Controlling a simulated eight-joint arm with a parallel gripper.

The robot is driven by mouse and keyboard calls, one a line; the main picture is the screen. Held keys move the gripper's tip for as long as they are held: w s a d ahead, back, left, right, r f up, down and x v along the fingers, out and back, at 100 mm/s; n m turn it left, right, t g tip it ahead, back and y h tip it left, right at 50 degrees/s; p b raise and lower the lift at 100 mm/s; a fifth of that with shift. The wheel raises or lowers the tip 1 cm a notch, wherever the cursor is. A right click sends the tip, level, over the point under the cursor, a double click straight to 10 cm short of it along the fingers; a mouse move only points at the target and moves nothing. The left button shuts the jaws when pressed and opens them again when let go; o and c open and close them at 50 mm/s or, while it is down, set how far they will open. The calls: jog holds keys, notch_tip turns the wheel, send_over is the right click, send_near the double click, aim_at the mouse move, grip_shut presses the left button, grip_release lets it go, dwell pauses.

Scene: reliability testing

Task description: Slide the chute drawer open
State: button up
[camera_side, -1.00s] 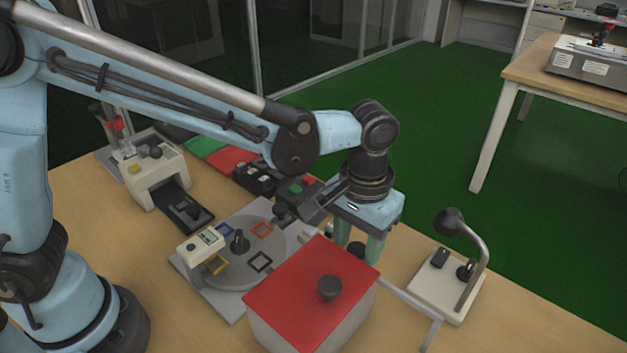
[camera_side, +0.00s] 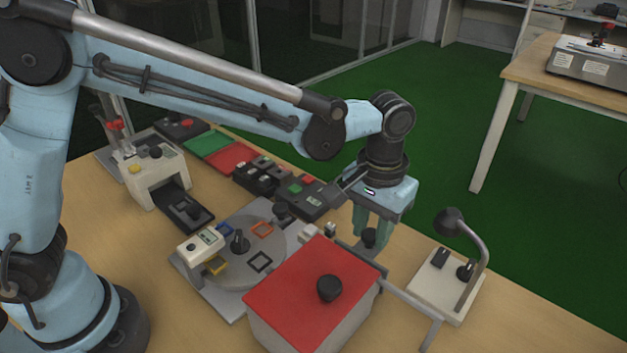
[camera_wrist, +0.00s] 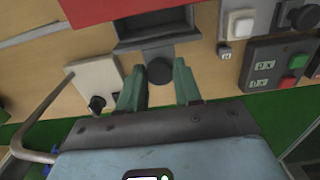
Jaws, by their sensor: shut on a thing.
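The chute drawer (camera_side: 371,259) is a dark grey tray that sticks out of the far side of the red-topped box (camera_side: 300,286). In the wrist view the drawer (camera_wrist: 157,43) shows its dark inside and front wall, standing out from under the red top (camera_wrist: 115,12). Its round black knob (camera_wrist: 160,71) is on the outer end. My gripper (camera_side: 370,240) has its green fingers on both sides of the knob. In the wrist view my gripper (camera_wrist: 160,78) is shut on the knob, pointing at the drawer.
A lamp on a pale base (camera_side: 446,283) stands to the right, close to my gripper. A grey metal bar (camera_side: 412,297) runs between it and the box. A round turntable (camera_side: 240,272) and black switch boxes (camera_side: 308,195) lie left of the drawer. Green floor lies beyond the table.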

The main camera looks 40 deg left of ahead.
jog(key=w, duration=0.7)
jog(key=shift+w, duration=0.15)
dwell(0.6)
jog(key=o, duration=0.6)
jog(key=shift+c, duration=0.2)
jog(key=shift+r, duration=0.1)
jog(key=shift+r, duration=2.45)
